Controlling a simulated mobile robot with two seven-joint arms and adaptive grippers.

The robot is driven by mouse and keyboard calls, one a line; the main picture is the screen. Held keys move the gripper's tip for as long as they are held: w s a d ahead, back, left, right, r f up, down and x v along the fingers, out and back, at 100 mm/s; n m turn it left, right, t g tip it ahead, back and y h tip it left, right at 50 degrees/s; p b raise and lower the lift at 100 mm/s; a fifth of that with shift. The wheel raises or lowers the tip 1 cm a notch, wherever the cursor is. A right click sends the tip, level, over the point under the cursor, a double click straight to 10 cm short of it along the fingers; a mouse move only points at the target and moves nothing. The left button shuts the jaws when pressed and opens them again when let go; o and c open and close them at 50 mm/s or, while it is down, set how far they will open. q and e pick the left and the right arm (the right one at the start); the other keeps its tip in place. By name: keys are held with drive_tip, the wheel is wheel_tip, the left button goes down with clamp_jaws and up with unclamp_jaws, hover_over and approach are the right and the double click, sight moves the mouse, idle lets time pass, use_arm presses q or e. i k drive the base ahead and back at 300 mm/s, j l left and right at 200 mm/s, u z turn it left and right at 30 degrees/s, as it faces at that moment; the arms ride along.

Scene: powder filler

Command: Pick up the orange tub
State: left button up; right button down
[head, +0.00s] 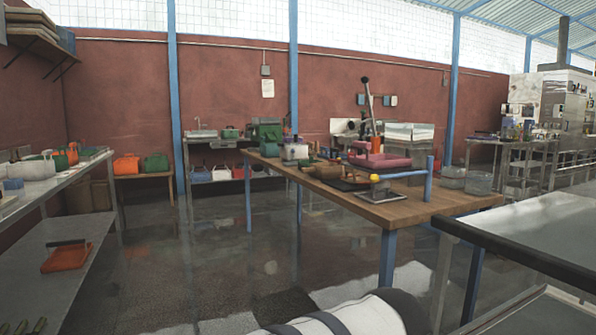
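Several orange things show in the head view, and I cannot tell which is the tub. An orange container (126,165) with a handle stands on a small wooden table against the back wall, beside a green one (156,163). Smaller orange containers (61,160) stand on the left bench. A shallow orange pan-like thing (66,257) with a dark handle lies on that bench's lower shelf. All are well away from me. Neither of my grippers is in view.
A long wooden-topped table (420,208) with a pink device and a lever press fills the middle right. A metal table (560,232) is close at right. The left bench (60,188) runs along the left. The shiny floor (190,265) between is clear.

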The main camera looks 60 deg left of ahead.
sight(73, 155)
drive_tip(key=u, duration=3.2)
